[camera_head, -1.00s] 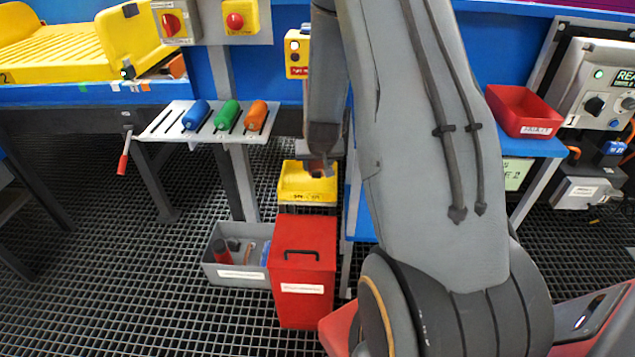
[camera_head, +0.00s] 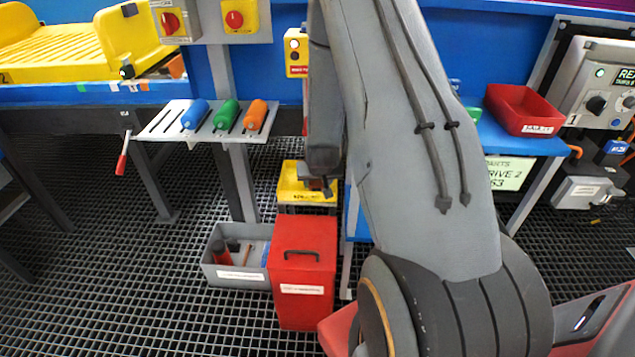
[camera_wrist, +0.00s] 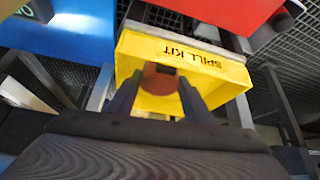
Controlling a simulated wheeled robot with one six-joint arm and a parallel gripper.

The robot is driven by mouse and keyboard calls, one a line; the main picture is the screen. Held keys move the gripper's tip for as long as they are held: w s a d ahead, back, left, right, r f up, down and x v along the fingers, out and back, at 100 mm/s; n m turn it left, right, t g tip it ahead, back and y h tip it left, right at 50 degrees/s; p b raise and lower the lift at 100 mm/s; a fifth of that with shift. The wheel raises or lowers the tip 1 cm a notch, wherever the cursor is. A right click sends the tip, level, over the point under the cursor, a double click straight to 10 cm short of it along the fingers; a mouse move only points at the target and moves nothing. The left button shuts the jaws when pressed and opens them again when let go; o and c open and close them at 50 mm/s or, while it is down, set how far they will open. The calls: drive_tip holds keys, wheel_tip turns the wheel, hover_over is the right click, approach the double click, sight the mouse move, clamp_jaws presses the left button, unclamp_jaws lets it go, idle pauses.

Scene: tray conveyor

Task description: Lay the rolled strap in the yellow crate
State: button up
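The yellow crate (camera_head: 289,190) stands low in the middle of the head view, behind a red box. It fills the upper middle of the wrist view (camera_wrist: 222,68), with an upside-down "SPILL KIT" label. The rolled strap (camera_wrist: 158,79) is a brown-orange roll between my fingertips, against the yellow of the crate in the wrist view. My gripper (camera_wrist: 160,82) has a finger at each side of the strap and appears shut on it. In the head view my gripper (camera_head: 318,186) is at the crate, partly hiding it. The strap's height above the crate floor cannot be told.
A red lidded box (camera_head: 304,262) and a grey bin (camera_head: 226,272) with items stand before the crate. A blue table (camera_head: 515,145) with a red tray (camera_head: 523,110) is to the right. A shelf with blue, green and orange rolls (camera_head: 226,115) is at the left.

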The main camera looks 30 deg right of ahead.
drive_tip(key=o, duration=0.4)
drive_tip(key=shift+o, duration=0.2)
drive_tip(key=shift+r, duration=0.3)
drive_tip(key=s+a+r+n+g+y+p, duration=0.1)
drive_tip(key=s+a+r, duration=0.5)
drive_tip(key=a+r, duration=0.3)
drive_tip(key=s+a+r+n+g+y+p, duration=0.1)
drive_tip(key=s+a+r+y, duration=0.1)
drive_tip(key=s+a+r, duration=0.7)
drive_tip(key=s+a+r+n+g, duration=0.1)
drive_tip(key=s+a+r+g, duration=0.1)
drive_tip(key=s+r, duration=0.3)
drive_tip(key=s+a+r+n+g, duration=0.2)
drive_tip(key=s+r, duration=0.3)
drive_tip(key=s, duration=0.4)
drive_tip(key=shift+a, duration=0.8)
